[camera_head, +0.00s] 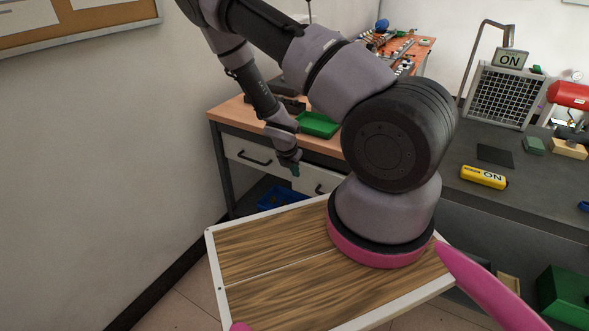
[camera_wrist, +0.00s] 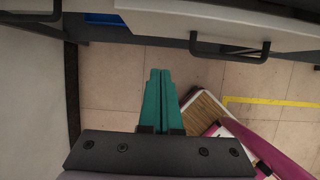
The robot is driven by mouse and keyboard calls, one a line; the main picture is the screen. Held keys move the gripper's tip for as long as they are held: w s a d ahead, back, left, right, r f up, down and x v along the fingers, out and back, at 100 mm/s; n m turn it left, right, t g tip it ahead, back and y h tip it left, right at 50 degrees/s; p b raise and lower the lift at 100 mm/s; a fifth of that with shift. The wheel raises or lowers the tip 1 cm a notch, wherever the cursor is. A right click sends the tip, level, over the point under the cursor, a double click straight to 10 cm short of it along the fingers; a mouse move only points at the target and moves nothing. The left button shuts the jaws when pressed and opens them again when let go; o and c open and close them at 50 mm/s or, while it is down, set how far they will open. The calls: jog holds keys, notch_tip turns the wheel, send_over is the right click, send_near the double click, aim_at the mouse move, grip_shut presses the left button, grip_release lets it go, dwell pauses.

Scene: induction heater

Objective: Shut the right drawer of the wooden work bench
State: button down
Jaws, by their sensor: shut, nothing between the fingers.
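The wooden work bench (camera_head: 228,112) stands at the back with its orange-brown top. Its left drawer (camera_head: 236,150) shows a dark bar handle. The right drawer (camera_head: 314,178) is partly hidden behind my arm. In the wrist view the right drawer (camera_wrist: 160,14) spans the top right, with a dark handle (camera_wrist: 230,52), and its front seems to stand out past the left part of the bench. How far it is open I cannot tell. My gripper (camera_head: 295,171) is shut and empty, in front of the bench near where the drawers meet. Its green fingers (camera_wrist: 157,74) point toward the drawer side.
A green tray (camera_head: 318,124) lies on the bench top, and a blue bin (camera_head: 282,196) is beneath. The wall is close at left. Floor shows in front of the drawers.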

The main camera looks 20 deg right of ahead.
aim_at(307, 172)
jog(key=w+d+f, duration=0.1)
jog(key=f, duration=0.1)
jog(key=w+d+f, duration=0.1)
jog(key=d+f, duration=0.1)
jog(key=w+d+f, duration=0.1)
jog(key=f, duration=0.1)
jog(key=shift+w+d+f, duration=0.15)
jog(key=shift+d+f, duration=0.05)
jog(key=shift+f, duration=0.1)
jog(key=shift+w+d, duration=0.4)
jog(key=shift+d, duration=0.05)
jog(key=shift+w+d, duration=0.8)
jog(key=shift+d, duration=0.25)
jog(key=shift+a, duration=0.1)
